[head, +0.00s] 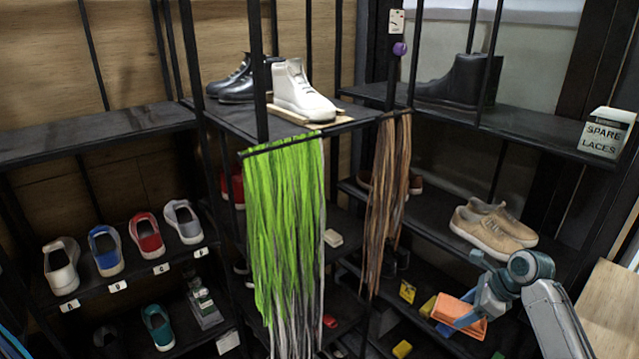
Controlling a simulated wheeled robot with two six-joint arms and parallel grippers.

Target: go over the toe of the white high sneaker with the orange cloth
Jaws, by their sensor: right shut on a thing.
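The white high sneaker (299,94) stands on a small wooden board (334,121) on the upper middle shelf, with its toe pointing right and toward me. My right gripper (470,308) is low at the right, shut on the orange cloth (459,315). The cloth is well below and to the right of the sneaker, apart from it. My left gripper is not in view.
Green laces (285,230) and brown laces (386,195) hang from the shelf's front edge. Black uprights, one of them a post (257,75), stand close left of the sneaker. Tan shoes (492,229) sit just above my right gripper. A spare laces box (606,132) stands at right.

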